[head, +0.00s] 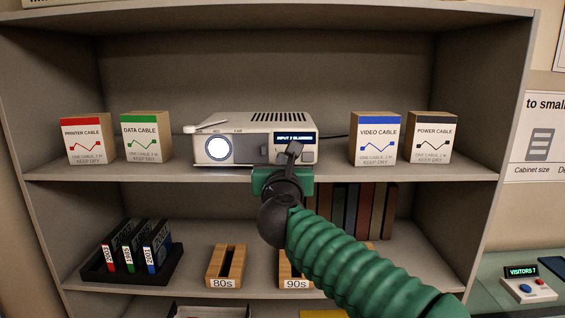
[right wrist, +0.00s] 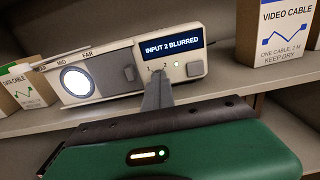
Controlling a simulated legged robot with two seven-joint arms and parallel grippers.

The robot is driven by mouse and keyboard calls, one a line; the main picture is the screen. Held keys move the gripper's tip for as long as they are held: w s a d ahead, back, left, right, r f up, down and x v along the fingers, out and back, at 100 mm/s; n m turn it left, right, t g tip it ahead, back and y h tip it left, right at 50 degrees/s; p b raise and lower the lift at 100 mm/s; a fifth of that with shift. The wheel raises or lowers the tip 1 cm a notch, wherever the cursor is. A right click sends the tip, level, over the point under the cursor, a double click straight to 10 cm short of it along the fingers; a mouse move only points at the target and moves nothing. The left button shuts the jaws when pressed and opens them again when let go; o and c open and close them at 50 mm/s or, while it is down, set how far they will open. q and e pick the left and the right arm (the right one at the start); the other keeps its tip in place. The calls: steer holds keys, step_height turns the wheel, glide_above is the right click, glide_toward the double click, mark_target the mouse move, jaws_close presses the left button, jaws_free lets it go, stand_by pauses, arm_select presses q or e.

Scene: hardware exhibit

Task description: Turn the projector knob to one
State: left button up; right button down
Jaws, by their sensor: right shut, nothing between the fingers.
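The white projector (head: 255,138) stands on the upper shelf, with a lit round lens at left and a small display (head: 294,138) at right. In the right wrist view the display (right wrist: 200,47) reads "INPUT 2 BLURRED". My left gripper is not in view.
Printer and data cable boxes (head: 146,138) stand left of the projector, video and power cable boxes (head: 374,140) right of it. A lever (head: 206,126) sits on the projector's top left. The lower shelf holds a cartridge rack (head: 130,275) and wooden slot blocks (head: 225,266).

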steer(key=c, duration=2.1)
jaws_free()
steer(key=shift+w+f, duration=0.1)
steer(key=shift+f, duration=0.2)
steer(key=o, duration=0.5)
steer(key=shift+o, duration=0.3)
steer(key=shift+d, duration=0.45)
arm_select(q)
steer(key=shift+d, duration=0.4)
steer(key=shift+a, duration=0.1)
arm_select(e)
steer(key=shift+a+r, duration=0.1)
steer(key=shift+a, duration=0.25)
steer(key=shift+d, duration=0.1)
